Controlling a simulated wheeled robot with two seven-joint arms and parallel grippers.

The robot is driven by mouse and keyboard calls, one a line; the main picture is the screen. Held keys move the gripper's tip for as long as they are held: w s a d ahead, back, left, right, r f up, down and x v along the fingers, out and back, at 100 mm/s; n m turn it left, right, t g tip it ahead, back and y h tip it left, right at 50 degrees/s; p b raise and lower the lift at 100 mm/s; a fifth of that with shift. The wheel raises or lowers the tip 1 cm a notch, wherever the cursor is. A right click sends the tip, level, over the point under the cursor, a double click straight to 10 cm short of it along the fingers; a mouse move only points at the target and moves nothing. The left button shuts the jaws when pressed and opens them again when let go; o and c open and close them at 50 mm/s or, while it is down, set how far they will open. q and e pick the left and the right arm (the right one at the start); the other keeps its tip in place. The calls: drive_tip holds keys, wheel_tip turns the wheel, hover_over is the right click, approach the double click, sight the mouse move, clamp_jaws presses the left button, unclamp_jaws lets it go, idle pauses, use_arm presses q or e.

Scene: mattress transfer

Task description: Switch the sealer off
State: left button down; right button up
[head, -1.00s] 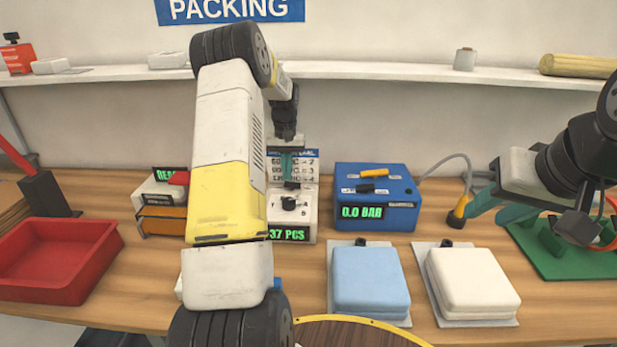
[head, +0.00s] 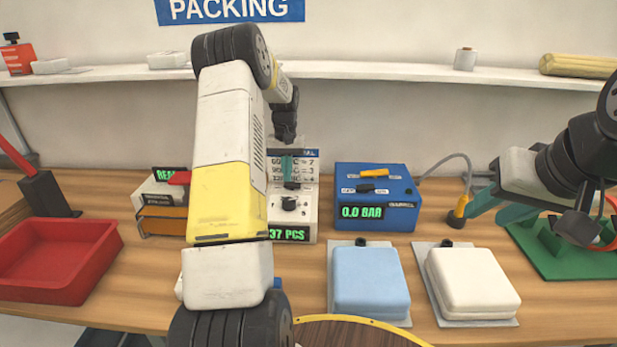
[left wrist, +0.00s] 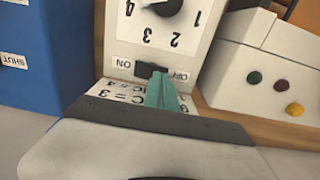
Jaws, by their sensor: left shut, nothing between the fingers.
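The white sealer unit (head: 306,215) with a black dial (head: 289,203) and a green "37 PCS" display stands mid-bench, partly behind my left arm. In the left wrist view it appears upside down, with the dial (left wrist: 163,5) and a black switch (left wrist: 150,70) between ON and OFF labels. My left gripper (head: 287,170) is shut and empty in front of the unit. Its teal fingertips (left wrist: 163,88) are at the switch's OFF side, partly covering it; contact and switch position cannot be told. My right gripper (head: 497,212) appears open and empty at the right.
A blue pack (head: 370,280) and a white pack (head: 472,282) lie in front. A red tray (head: 62,265) is at left.

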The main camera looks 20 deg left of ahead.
use_arm(q)
drive_tip(key=shift+f, duration=0.55)
drive_tip(key=shift+r, duration=3.5)
drive_tip(key=shift+r, duration=0.1)
drive_tip(key=s+d+r+m+t, duration=0.1)
drive_tip(key=s+d+r+t, duration=0.1)
drive_tip(key=s+d+r, duration=0.5)
drive_tip(key=s+d+r+m+t, duration=0.1)
drive_tip(key=s+d+r, duration=0.3)
drive_tip(key=s+r, duration=0.5)
drive_tip(key=s+d+t+h, duration=0.1)
drive_tip(key=s+d, duration=0.2)
drive_tip(key=s, duration=0.6)
drive_tip(key=s+d+f+m+t+h, duration=0.1)
drive_tip(key=s+d, duration=0.3)
drive_tip(key=s, duration=0.5)
drive_tip(key=shift+t, duration=0.6)
